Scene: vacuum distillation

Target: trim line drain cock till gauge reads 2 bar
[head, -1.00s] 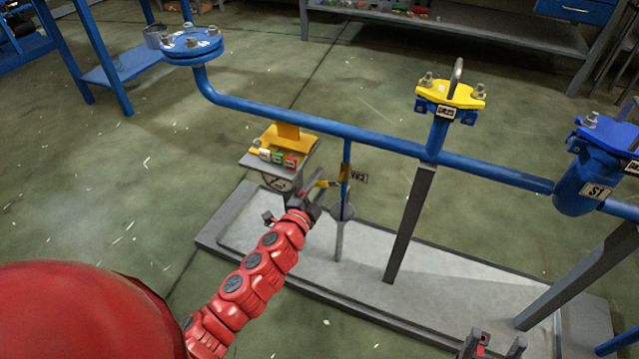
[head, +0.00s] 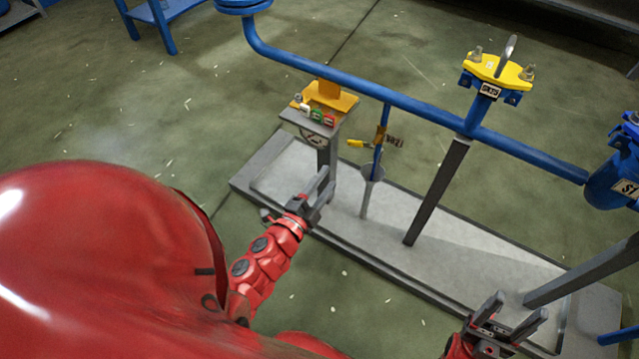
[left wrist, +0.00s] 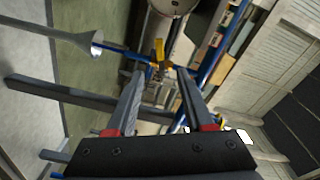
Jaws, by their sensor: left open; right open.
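The line drain cock has a yellow lever (head: 357,143) pointing left from a thin vertical blue pipe (head: 378,150), with a small tag to its right. A grey funnel (head: 372,172) stands under the pipe's end. The gauge (head: 311,137) is a round dial under the small grey shelf; its reading is too small to tell. My left gripper (head: 322,190) is open and empty, below and left of the lever, apart from it. In the left wrist view, yellow parts of the cock (left wrist: 160,53) show beyond the fingertips, with the funnel (left wrist: 96,43) to the left. My right gripper (head: 513,312) is open at the lower right.
A blue main pipe (head: 350,90) runs above the cock. A yellow flanged fitting (head: 499,70) and a grey post (head: 437,190) stand to the right. The shelf (head: 310,121) holds small coloured blocks. The grey skid base (head: 335,215) lies below.

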